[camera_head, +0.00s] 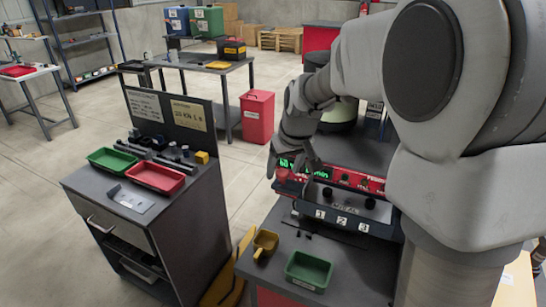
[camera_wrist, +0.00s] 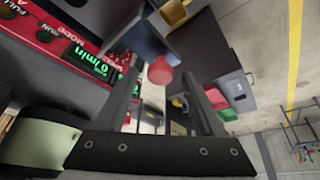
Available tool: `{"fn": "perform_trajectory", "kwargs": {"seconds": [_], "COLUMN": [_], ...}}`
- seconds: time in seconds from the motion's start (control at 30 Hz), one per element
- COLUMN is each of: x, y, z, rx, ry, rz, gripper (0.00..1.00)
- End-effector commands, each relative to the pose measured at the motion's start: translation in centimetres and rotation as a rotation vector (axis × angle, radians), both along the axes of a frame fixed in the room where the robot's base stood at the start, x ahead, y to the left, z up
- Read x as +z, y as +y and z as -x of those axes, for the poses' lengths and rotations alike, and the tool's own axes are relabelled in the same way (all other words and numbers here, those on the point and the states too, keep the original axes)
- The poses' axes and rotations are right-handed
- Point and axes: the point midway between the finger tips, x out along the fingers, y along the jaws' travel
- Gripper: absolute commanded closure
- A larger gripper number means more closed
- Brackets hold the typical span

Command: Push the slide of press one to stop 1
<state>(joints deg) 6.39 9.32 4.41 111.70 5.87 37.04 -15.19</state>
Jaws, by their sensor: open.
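The red-fronted machine (camera_head: 372,184), with a green lit display, stands at the centre right in the head view. A dark bar with round black knobs (camera_head: 327,192) runs along its front, above plates numbered 1, 2 and 3 (camera_head: 341,218). I cannot tell which part is the slide or where it stands. My gripper (camera_head: 304,170) is above the left end of this front. In the wrist view my gripper (camera_wrist: 164,82) is open, with a red round knob (camera_wrist: 160,71) seen between the fingers. Whether they touch it is unclear.
A green tray (camera_head: 308,270) and a yellow scoop-like bin (camera_head: 265,243) lie on the bench before the machine. A cabinet at left holds a green tray (camera_head: 111,160) and a red tray (camera_head: 155,177).

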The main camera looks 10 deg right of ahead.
Motion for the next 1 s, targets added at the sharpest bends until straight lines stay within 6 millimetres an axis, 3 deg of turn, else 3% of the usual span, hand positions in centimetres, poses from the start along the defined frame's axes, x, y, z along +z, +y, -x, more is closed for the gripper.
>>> {"fn": "perform_trajectory", "kwargs": {"seconds": [0.3,0.7,1.0], "x": [-0.22,-0.19,-0.18], "y": [0.03,0.02,0.02], "z": [-0.07,-0.06,-0.07], "rx": [0.0,0.0,0.0], "ry": [0.0,0.0,0.0], "rz": [0.0,0.0,0.0], "gripper": [0.31,1.0,1.0]}}
